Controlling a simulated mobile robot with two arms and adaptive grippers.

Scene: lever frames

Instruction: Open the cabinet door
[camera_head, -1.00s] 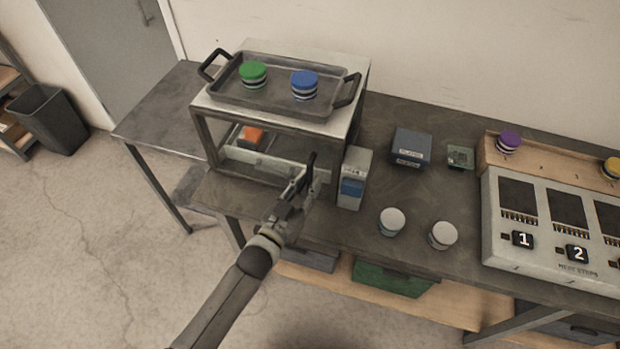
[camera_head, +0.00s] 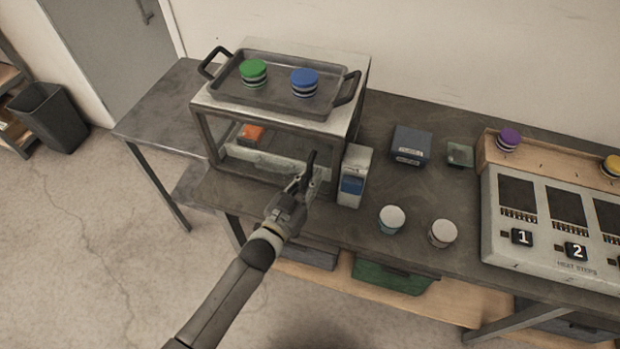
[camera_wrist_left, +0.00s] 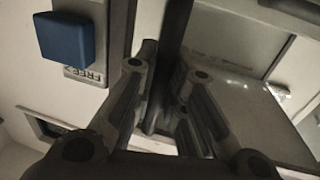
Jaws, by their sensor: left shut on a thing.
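The cabinet (camera_head: 345,118) is a pale box with dark framing and a see-through front, standing on the workbench. An orange item (camera_head: 251,133) shows inside it. A dark upright bar, the door handle (camera_wrist_left: 172,40), is at the front right of the cabinet. My left gripper (camera_head: 303,182) reaches in from the front and is shut on this handle. In the left wrist view the two fingers (camera_wrist_left: 162,100) stand on either side of the bar. The door looks closed or nearly so; a small gap cannot be ruled out. My right gripper is out of view.
A white box with a blue button (camera_head: 352,186) stands close to the cabinet's right side. A tray (camera_head: 262,98) with green-topped and blue-topped jars rests on top. Two white-lidded jars (camera_head: 391,219) and a numbered panel (camera_head: 545,225) lie farther right. Floor in front-left is clear.

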